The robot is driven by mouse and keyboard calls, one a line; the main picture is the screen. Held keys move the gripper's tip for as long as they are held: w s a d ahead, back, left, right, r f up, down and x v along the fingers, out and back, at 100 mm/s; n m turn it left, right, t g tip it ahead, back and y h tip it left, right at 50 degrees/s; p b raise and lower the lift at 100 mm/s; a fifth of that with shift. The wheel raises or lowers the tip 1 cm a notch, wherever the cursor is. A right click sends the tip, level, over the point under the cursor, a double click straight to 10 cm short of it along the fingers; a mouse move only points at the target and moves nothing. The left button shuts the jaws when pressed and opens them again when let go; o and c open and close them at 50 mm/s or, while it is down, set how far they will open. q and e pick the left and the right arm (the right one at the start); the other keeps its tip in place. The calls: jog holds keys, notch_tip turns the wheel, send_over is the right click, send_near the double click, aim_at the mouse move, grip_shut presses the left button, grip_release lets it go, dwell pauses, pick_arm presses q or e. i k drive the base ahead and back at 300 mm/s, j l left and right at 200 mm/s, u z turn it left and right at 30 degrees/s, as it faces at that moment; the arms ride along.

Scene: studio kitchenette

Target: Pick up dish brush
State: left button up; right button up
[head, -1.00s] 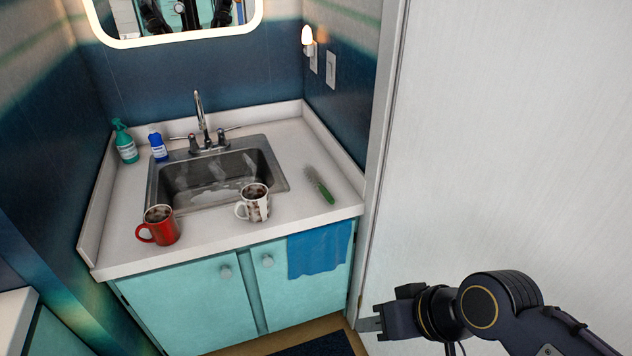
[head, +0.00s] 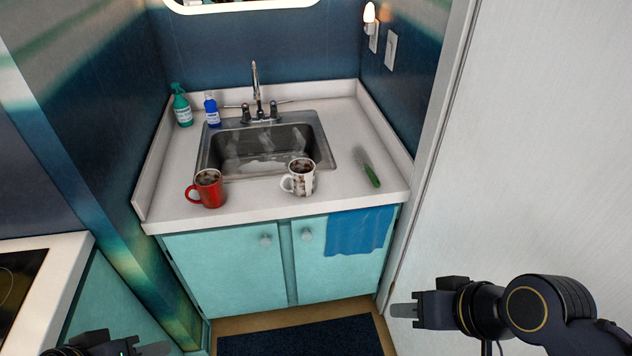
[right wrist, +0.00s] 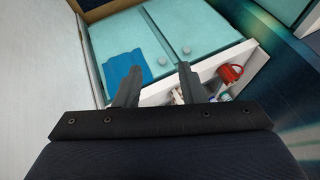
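The dish brush (head: 371,175) lies on the white counter to the right of the sink, its green handle toward the front edge and its greyish bristle end toward the back. My right gripper (head: 403,310) is at the lower right of the head view, in front of and below the counter, well apart from the brush. In the right wrist view its two fingers (right wrist: 158,72) are spread with nothing between them. I cannot make out the brush in that view. My left gripper (head: 152,349) shows only partly at the bottom left edge, and its opening is unclear.
A patterned mug (head: 302,178) stands left of the brush, in front of the sink (head: 270,145); a red mug (head: 208,189) stands farther left. A green spray bottle (head: 181,106) and blue bottle (head: 212,110) are behind. A blue towel (head: 357,231) hangs below the brush. A white wall panel (head: 540,150) is at right.

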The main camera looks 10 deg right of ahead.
aim_at(373, 178)
jog(key=i+l+z, duration=0.15)
jog(key=i, duration=1.1)
